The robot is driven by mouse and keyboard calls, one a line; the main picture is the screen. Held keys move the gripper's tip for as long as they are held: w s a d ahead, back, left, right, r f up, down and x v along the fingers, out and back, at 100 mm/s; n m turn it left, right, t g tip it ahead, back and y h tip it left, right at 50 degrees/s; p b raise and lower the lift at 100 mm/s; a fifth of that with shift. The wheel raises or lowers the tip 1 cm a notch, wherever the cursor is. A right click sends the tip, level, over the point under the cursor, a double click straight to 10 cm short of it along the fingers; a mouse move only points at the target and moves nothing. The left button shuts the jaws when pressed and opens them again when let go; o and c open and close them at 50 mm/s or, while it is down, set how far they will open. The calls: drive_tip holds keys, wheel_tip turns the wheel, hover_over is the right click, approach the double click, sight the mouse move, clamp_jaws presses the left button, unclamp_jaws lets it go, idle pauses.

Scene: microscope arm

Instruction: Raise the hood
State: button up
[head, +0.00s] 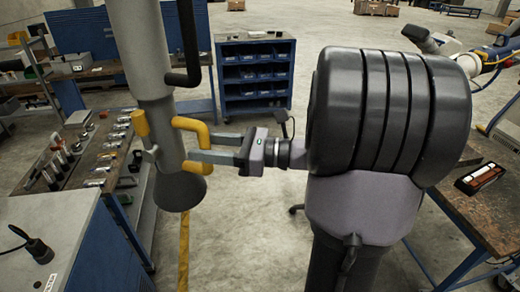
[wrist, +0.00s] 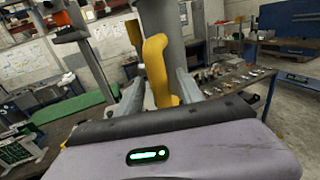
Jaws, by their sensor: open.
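The hood (head: 181,190) is a grey flared cone at the lower end of a grey pipe (head: 140,50), hanging upright in the head view. A yellow C-shaped handle (head: 190,124) is fixed to the pipe's right side just above the cone, with another yellow handle (head: 140,124) on the left. My gripper (head: 203,147) is level with the right handle, pointing left at it. In the wrist view, the yellow handle (wrist: 157,70) stands between the two fingers of my open gripper (wrist: 160,88). I see no clear contact; the handle's lower part is hidden by the gripper body.
A workbench with metal tools (head: 95,160) stands at left behind the hood. A blue bin cabinet (head: 254,75) is at the back. A dark bar (head: 188,45) hangs beside the pipe. A wooden table (head: 490,205) is at right. Open floor lies below the gripper.

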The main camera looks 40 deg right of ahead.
drive_tip(key=v, duration=1.4)
drive_tip(key=s+a+f+n+g+h+b, duration=0.2)
drive_tip(key=a+f+n+g+h+b, duration=0.2)
drive_tip(key=a+f+n+b, duration=0.5)
drive_tip(key=s+a+f+n+g+h+b, duration=0.3)
drive_tip(key=a+f+n+b, duration=0.6)
drive_tip(key=a+f+n, duration=0.6)
drive_tip(key=shift+a+f+g+h, duration=0.7)
drive_tip(key=shift+a+g+h, duration=0.1)
drive_tip(key=shift+a+h, duration=0.15)
drive_tip(key=shift+w+a, duration=0.1)
